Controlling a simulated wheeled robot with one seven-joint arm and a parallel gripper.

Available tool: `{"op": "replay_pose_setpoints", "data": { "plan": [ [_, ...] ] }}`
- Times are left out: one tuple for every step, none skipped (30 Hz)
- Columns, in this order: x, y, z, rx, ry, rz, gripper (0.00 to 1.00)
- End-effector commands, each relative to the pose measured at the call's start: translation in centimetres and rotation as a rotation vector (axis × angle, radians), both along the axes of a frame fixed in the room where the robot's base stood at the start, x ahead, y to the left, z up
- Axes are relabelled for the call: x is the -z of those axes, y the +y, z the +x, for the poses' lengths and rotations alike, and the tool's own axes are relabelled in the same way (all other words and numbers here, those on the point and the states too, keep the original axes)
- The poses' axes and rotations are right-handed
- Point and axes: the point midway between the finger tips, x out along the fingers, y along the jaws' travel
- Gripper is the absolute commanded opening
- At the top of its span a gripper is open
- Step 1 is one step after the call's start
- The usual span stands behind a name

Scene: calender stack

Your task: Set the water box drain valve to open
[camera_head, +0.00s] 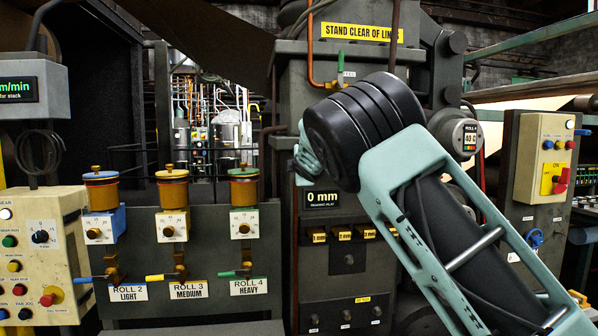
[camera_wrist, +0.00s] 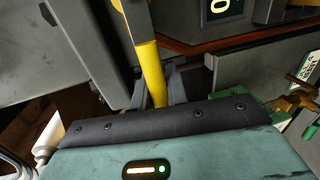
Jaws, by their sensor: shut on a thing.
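My gripper (camera_wrist: 158,108) shows in the wrist view as a teal body with a black edge; its fingertips are hidden behind that edge. A yellow bar (camera_wrist: 150,70) comes down to that edge at the middle, and my gripper appears shut on it. The bar's lower end is hidden. In the head view my gripper (camera_head: 306,160) is mostly hidden behind my black wrist joint, in front of the central column. No readable label names the water box drain valve, and I cannot confirm that the yellow bar is its handle.
Blue (camera_head: 82,280), yellow (camera_head: 155,278) and green (camera_head: 228,274) levers sit under dosing cups at left. The 0 mm display (camera_head: 323,198) is right below my gripper. A button console (camera_head: 40,250) stands at far left, another panel (camera_head: 541,160) at right.

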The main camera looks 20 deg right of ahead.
Motion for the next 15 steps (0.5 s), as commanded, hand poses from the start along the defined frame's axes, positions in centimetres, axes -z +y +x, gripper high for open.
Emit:
{"op": "replay_pose_setpoints", "data": {
  "plan": [
    [0.22, 0.00, 0.00, 0.001, 0.005, -0.006, 0.00],
    [0.23, 0.00, -0.01, 0.000, 0.005, -0.008, 0.00],
    [0.23, 0.00, -0.01, 0.000, 0.007, -0.009, 0.00],
    [0.23, 0.00, -0.01, 0.000, 0.007, -0.010, 0.00],
    [0.23, -0.01, -0.01, 0.001, 0.007, -0.010, 0.00],
    [0.24, -0.01, -0.01, 0.001, 0.007, -0.010, 0.00],
    [0.24, -0.01, -0.01, 0.001, 0.007, -0.010, 0.00],
    [0.25, -0.01, -0.01, 0.001, 0.007, -0.010, 0.00],
    [0.26, -0.01, -0.01, 0.001, 0.008, -0.010, 0.00],
    [0.27, -0.02, -0.01, 0.001, 0.008, -0.010, 0.00],
    [0.28, -0.02, -0.01, 0.001, 0.008, -0.010, 0.00],
    [0.29, -0.02, -0.01, 0.001, 0.008, -0.010, 0.00],
    [0.30, -0.01, -0.01, 0.001, 0.008, -0.010, 0.23],
    [0.30, -0.01, -0.01, 0.001, 0.008, -0.010, 0.32],
    [0.29, -0.02, -0.01, 0.001, 0.008, -0.010, 0.37]
  ]
}}
